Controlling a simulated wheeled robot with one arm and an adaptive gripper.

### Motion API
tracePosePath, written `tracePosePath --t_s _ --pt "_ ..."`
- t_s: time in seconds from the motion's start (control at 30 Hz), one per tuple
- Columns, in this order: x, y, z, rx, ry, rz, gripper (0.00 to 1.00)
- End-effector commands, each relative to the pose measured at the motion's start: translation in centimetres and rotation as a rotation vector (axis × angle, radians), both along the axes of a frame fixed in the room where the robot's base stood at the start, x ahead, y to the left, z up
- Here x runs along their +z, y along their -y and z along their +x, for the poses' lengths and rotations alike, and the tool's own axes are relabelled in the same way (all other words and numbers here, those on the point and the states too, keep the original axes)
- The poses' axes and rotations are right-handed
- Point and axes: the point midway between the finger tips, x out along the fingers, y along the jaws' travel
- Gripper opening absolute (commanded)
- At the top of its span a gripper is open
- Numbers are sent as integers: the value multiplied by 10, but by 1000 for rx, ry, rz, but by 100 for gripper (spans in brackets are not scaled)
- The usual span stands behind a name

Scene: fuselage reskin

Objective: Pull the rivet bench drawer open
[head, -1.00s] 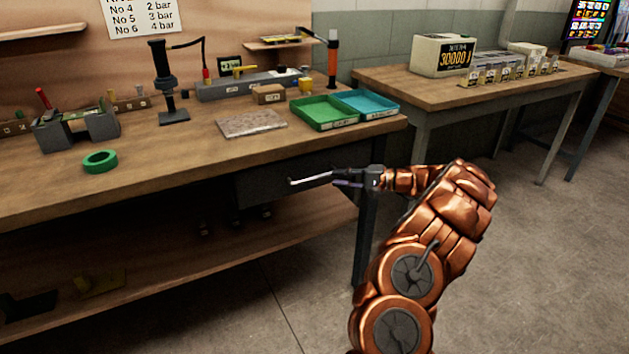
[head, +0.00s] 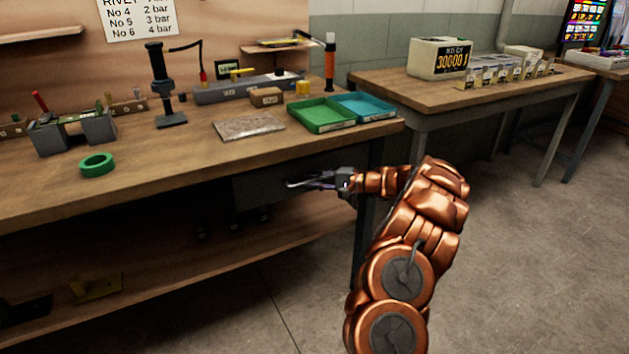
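The rivet bench drawer (head: 256,192) is a dark grey box front under the worktop of the wooden bench, near its right end. It looks closed, flush under the bench, though shadow makes its edges hard to see. My gripper (head: 303,184) is in front of the drawer's right part, pointing left. A thin light bar shows at its fingers; I cannot tell whether it is the drawer handle or a finger. Whether the fingers are open or touch the drawer is too small and dark to tell.
The wooden bench (head: 150,180) carries a green tray (head: 322,116), a blue tray (head: 364,106), a stone-like slab (head: 248,126) and a green ring (head: 96,164). A lower shelf (head: 180,260) runs beneath. A second table (head: 420,95) stands to the right. The floor (head: 520,270) at right is clear.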

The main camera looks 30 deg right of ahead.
Motion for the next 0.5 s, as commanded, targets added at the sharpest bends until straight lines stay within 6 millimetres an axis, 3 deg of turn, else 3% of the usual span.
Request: tracePosePath --t_s 0.17,0.5 --pt "0 0 0 0 0 0 1" --pt "0 0 0 0 -1 -1 0"
